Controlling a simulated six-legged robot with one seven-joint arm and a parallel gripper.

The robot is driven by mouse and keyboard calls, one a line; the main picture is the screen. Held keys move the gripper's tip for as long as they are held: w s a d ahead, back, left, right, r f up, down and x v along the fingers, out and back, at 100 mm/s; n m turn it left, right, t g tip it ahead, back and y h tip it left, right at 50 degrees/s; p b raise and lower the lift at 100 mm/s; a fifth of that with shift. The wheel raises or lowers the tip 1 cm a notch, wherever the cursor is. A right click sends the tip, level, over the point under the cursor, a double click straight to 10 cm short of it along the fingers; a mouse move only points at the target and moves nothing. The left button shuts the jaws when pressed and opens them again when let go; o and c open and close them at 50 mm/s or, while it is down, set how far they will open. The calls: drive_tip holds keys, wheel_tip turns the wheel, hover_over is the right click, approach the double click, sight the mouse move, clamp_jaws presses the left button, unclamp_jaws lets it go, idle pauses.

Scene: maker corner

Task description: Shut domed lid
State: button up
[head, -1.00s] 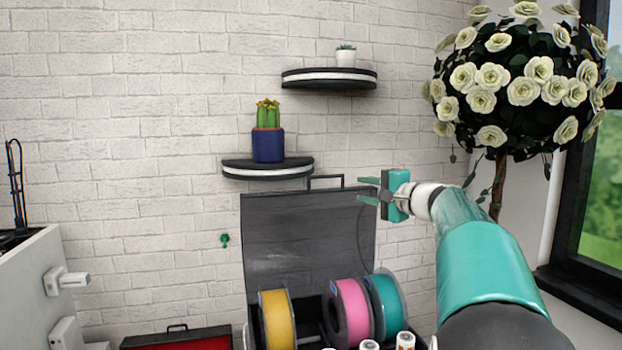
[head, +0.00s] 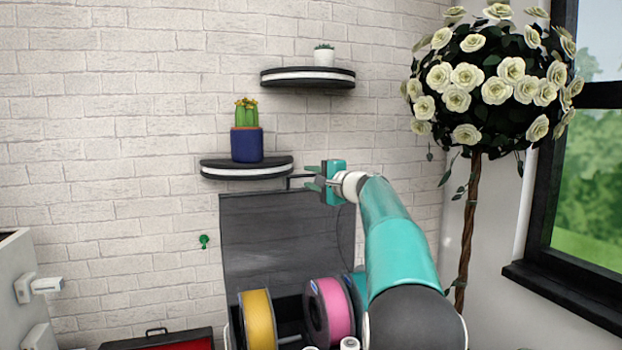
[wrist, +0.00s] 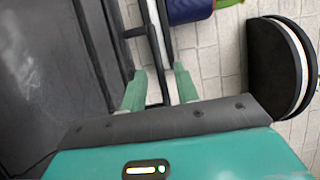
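The lid (head: 265,235) is a dark, see-through panel standing upright and open at the back of a spool box (head: 290,320). Its thin black handle (head: 289,182) sticks up from the top edge. My gripper (head: 309,178) is at the handle's right part, level with it. In the wrist view my gripper (wrist: 160,85) has its two green fingers apart, with the black handle bar (wrist: 152,45) running between them. I cannot tell whether either finger touches it. The lid fills the left of the wrist view (wrist: 40,80). My arm hides the box's right side.
A lower wall shelf (head: 246,171) with a potted cactus (head: 246,143) is close to the left of my gripper. Another shelf (head: 308,78) is above. Yellow (head: 258,320) and pink (head: 330,310) spools sit in the box. A flowering tree (head: 470,230) stands right.

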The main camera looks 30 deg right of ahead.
drive_tip(key=shift+w, duration=0.3)
clamp_jaws()
